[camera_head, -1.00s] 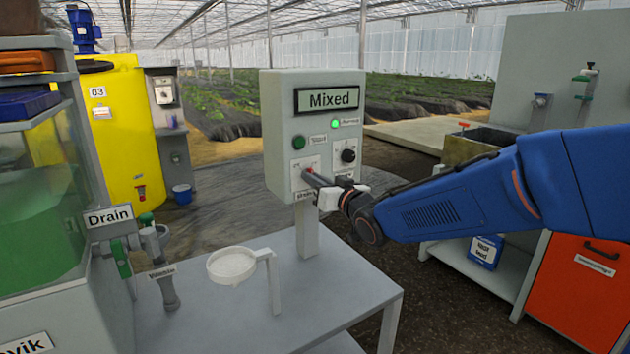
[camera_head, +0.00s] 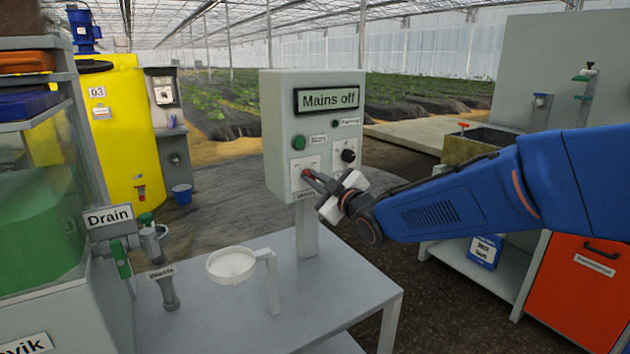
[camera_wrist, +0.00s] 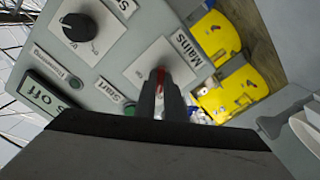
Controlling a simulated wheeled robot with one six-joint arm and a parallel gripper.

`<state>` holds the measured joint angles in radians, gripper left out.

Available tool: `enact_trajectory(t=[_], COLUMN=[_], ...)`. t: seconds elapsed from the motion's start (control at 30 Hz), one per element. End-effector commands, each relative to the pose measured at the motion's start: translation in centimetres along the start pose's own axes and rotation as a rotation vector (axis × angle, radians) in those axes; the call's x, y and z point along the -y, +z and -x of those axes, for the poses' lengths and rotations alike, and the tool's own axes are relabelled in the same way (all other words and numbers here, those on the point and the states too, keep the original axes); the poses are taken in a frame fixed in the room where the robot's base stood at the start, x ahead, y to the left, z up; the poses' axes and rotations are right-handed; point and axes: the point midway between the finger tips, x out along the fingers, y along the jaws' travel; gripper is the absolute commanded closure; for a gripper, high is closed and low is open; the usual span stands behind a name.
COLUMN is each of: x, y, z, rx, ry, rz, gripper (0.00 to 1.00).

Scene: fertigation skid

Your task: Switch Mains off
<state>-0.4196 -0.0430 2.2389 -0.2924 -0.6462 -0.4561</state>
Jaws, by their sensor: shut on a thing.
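The grey control box (camera_head: 283,126) stands on a post on the grey table. Its display (camera_head: 329,99) reads "Mains off". The running lamp (camera_head: 335,124) is dark. The red Mains switch (camera_head: 306,174) is at the lower left of the box's front; it also shows in the wrist view (camera_wrist: 161,76). My gripper (camera_head: 312,178) reaches in from the right and its fingers are shut on the Mains switch. In the wrist view the fingertips (camera_wrist: 160,85) cover the lower part of the switch.
The green Start button (camera_head: 299,143) and black knob (camera_head: 348,156) sit close to my gripper on the same panel. A white funnel cup on a stand (camera_head: 231,265) is below on the table. The table's right part is clear.

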Motion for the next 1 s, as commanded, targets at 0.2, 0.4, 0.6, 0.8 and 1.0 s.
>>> enact_trajectory(t=[0.2,0.4,0.6,0.8,1.0], x=[0.07,0.08,0.08,0.09,0.06], y=[0.08,0.08,0.08,0.09,0.06], z=[0.03,0.03,0.04,0.04,0.02], rx=[0.001,0.002,0.002,0.002,0.001], ry=[-0.001,-0.002,-0.002,-0.002,-0.001], rz=[0.077,0.105,0.11,0.109,0.109], gripper=[1.0,1.0,1.0,0.88,0.72])
